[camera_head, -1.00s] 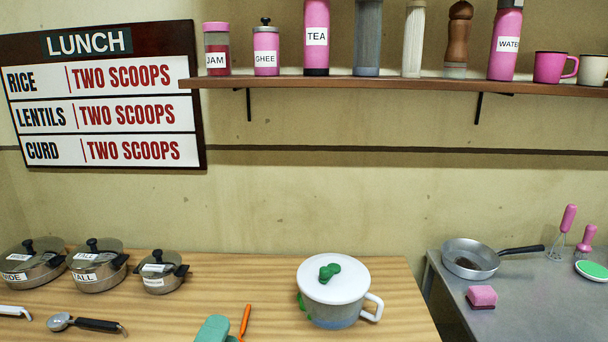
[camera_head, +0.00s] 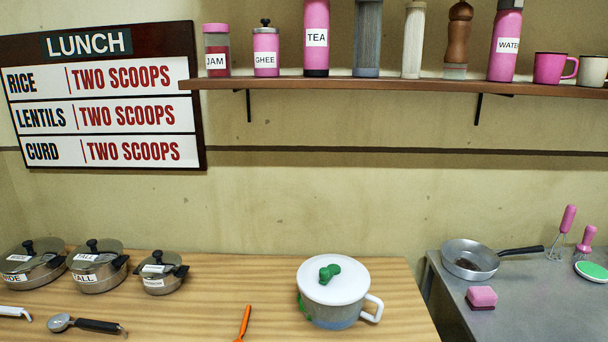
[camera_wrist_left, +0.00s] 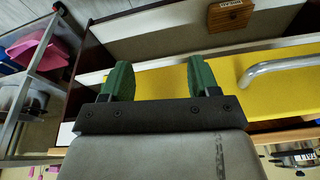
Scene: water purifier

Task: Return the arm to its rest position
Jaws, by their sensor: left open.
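My left gripper (camera_wrist_left: 160,80) shows in the left wrist view with its two green fingers apart and nothing between them. Beyond the fingers are a yellow panel (camera_wrist_left: 265,65) with a metal bar handle (camera_wrist_left: 280,67) and a pale panel above it. No arm or gripper of mine is visible in the head view. The right gripper is in neither view.
A wooden table (camera_head: 215,290) carries a white-lidded jug (camera_head: 336,283), several lidded pots (camera_head: 97,271), a scoop (camera_head: 88,324) and an orange utensil (camera_head: 243,322). A metal counter (camera_head: 530,310) with a pan (camera_head: 470,262) stands at right. A shelf (camera_head: 400,84) runs above.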

